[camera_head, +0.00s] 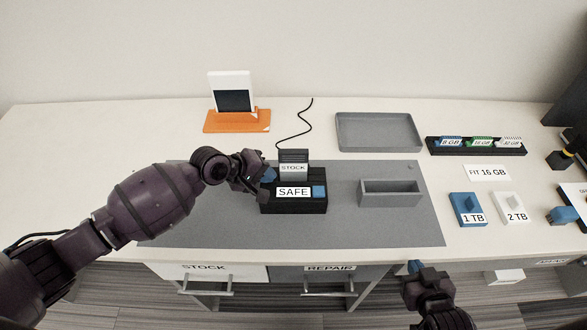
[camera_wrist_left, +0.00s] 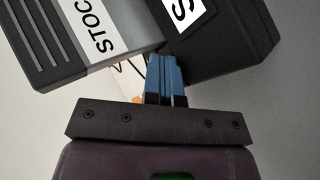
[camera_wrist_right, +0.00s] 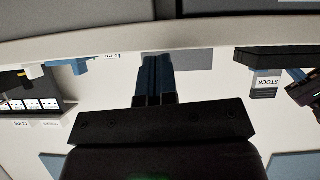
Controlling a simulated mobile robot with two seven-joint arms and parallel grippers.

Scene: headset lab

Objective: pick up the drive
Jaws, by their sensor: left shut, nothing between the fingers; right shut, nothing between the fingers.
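A grey drive labelled STOCK (camera_head: 293,165) stands upright in a black dock labelled SAFE (camera_head: 292,204) on the grey mat. Both fill the top of the left wrist view, the drive (camera_wrist_left: 90,35) at left and the dock (camera_wrist_left: 225,40) at right. My left gripper (camera_head: 268,175) is shut and empty, with its blue fingertips close beside the drive and dock; I cannot tell whether they touch. My right gripper (camera_head: 415,267) is shut and empty, low in front of the table edge. Its closed fingers show in the right wrist view (camera_wrist_right: 155,75).
An open grey box (camera_head: 390,193) stands right of the dock, with a grey tray (camera_head: 378,131) behind. A blue 1 TB block (camera_head: 467,209) and white 2 TB block (camera_head: 509,207) lie at right. A black rack (camera_head: 476,147) and orange stand (camera_head: 237,122) are further back. The mat's front is clear.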

